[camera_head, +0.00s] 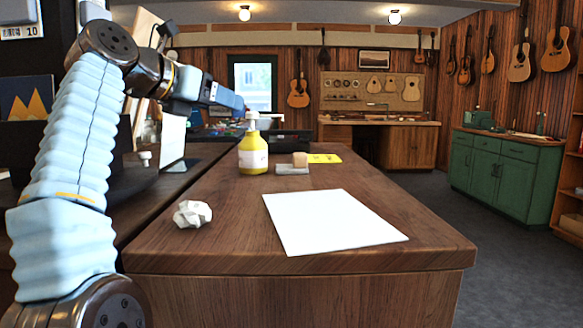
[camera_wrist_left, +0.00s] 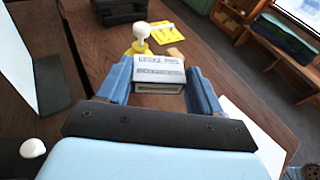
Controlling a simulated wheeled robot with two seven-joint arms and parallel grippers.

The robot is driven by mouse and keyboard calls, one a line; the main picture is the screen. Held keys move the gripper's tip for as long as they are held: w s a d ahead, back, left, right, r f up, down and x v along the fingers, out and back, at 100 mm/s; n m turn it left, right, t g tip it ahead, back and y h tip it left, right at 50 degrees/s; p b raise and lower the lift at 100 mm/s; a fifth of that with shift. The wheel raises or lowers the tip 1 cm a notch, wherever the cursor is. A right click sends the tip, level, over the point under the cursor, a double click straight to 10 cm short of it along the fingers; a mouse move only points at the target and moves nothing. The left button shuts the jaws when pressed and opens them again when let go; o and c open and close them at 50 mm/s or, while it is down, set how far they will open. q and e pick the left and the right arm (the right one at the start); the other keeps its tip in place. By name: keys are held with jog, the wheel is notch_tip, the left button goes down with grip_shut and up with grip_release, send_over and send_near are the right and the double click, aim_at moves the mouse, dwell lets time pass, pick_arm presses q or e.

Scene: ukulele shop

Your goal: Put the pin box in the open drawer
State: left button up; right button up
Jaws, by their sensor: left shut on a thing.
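The pin box (camera_wrist_left: 160,72) is a small pale box with dark printed lettering, seen in the left wrist view. It sits between the two blue fingers of my left gripper (camera_wrist_left: 157,78), which is shut on it. In the head view my left gripper (camera_head: 226,98) is raised above the counter at the left, pointing right. I cannot make out the box there. My right gripper is not in view. I cannot make out an open drawer in either view.
On the wooden counter (camera_head: 200,240) stand a yellow pump bottle (camera_head: 253,155), a grey block with a tan top (camera_head: 296,165), a yellow card (camera_head: 325,158), a crumpled paper ball (camera_head: 192,214) and a white sheet (camera_head: 325,222). A green cabinet (camera_head: 500,175) stands at the right.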

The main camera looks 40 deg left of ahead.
pick_arm(q)
jog(key=a, duration=0.1)
jog(key=b, duration=0.2)
send_over(285, 185)
jog(key=shift+y, duration=0.4)
jog(key=f, duration=0.9)
jog(key=shift+s+a+f, duration=0.1)
jog(key=shift+s+a, duration=0.15)
jog(key=shift+s, duration=0.05)
jog(key=f, duration=0.1)
jog(key=f+b, duration=0.2)
jog(key=shift+w+d+f, duration=0.3)
jog(key=shift+d, duration=0.05)
jog(key=shift+f, duration=0.15)
jog(key=shift+f, duration=0.15)
jog(key=o, duration=1.1)
jog(key=shift+o, duration=0.2)
